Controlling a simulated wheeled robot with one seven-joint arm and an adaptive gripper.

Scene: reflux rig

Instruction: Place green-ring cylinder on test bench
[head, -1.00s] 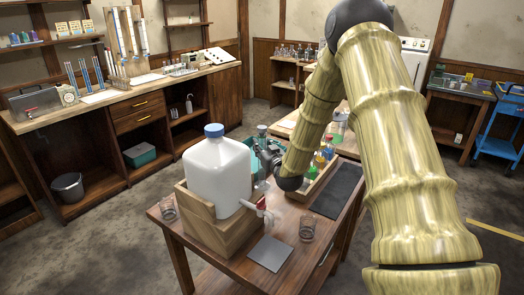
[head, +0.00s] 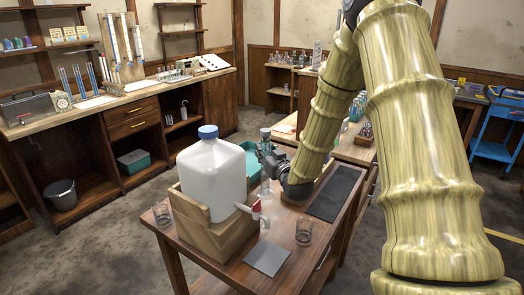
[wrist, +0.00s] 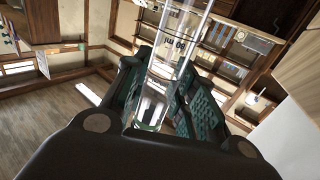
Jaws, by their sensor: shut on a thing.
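A clear glass cylinder (wrist: 153,103) stands between the fingers of my gripper (wrist: 152,90) in the wrist view, and the fingers are shut on it. It runs up past the top edge of that view.
A white jug (head: 212,175) with a blue cap and tap sits in a wooden cradle on the small table (head: 225,272). Glass beakers (head: 304,231), a grey square plate (head: 267,257) and a dark mat (head: 334,192) lie near it. Floor between table and bench is open.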

